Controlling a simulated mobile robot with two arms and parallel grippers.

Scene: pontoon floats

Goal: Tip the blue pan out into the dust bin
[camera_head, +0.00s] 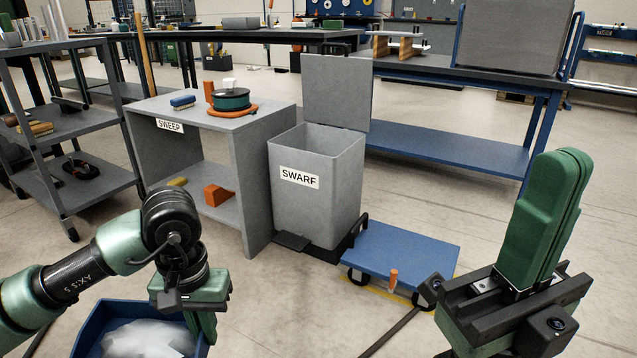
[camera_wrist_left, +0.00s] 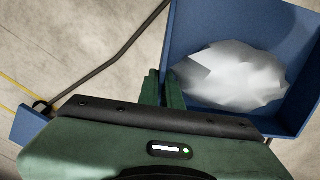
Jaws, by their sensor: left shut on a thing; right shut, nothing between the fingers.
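The blue pan (camera_head: 92,325) is at the bottom left of the head view, partly cut off by the frame. It holds a pale, crumpled grey-white heap (camera_head: 148,338), which also shows inside the pan (camera_wrist_left: 240,12) in the left wrist view (camera_wrist_left: 235,78). My right gripper (camera_head: 565,165) is shut, empty and pointing up at the right.
A grey SWEEP stand (camera_head: 255,165) holding small items is just left of the bin. A low blue trolley (camera_head: 400,252) sits right of the bin. A dark rod (camera_head: 392,330) crosses the floor between my arms. A blue workbench (camera_head: 450,150) stands behind.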

